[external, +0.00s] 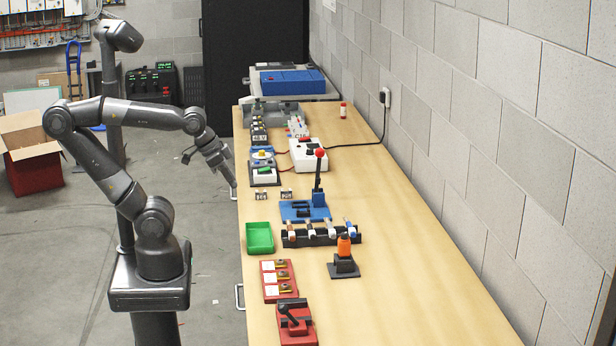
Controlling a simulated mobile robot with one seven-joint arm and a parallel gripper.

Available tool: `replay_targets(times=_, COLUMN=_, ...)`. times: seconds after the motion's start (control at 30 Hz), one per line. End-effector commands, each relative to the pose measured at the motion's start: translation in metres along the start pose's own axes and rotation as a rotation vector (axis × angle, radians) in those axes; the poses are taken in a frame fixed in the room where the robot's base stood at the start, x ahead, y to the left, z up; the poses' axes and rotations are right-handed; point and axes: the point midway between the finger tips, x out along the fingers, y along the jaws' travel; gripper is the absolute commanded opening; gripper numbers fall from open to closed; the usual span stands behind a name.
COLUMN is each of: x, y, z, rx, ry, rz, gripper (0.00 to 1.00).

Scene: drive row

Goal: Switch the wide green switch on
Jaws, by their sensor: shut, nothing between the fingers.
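A small green switch (265,171) sits on the front face of a dark box with a white panel, near the table's left edge in the external view. Its on or off position is too small to tell. My gripper (233,184) is shut and empty. It points down at the left edge of the table, to the left of the switch box and apart from it in the picture.
A yellow-topped control (262,155) stands just behind the switch box, with a white box (308,155) to its right. A blue lever base (305,211) and a green tray (259,238) stand nearer the camera. The table's right side (400,230) is mostly clear.

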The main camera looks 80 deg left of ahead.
Motion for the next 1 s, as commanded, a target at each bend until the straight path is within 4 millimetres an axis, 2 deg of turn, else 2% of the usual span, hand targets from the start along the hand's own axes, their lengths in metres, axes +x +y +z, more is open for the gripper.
replay_targets(times=0.17, x=-0.001, y=-0.007, z=-0.013, rx=-0.041, ry=-0.007, rz=-0.01, gripper=0.0)
replay_targets(times=0.27, x=-0.002, y=-0.02, z=-0.031, rx=-0.102, ry=-0.016, rz=-0.024, gripper=0.0)
replay_targets(times=0.47, x=0.0, y=-0.061, z=-0.078, rx=-0.273, ry=-0.039, rz=-0.067, gripper=0.0)
replay_targets(times=0.7, x=0.009, y=-0.126, z=-0.127, rx=-0.485, ry=-0.058, rz=-0.127, gripper=0.0)
replay_targets(times=0.87, x=0.018, y=-0.178, z=-0.151, rx=-0.625, ry=-0.069, rz=-0.172, gripper=0.0)
replay_targets(times=1.0, x=0.028, y=-0.227, z=-0.167, rx=-0.746, ry=-0.078, rz=-0.215, gripper=0.0)
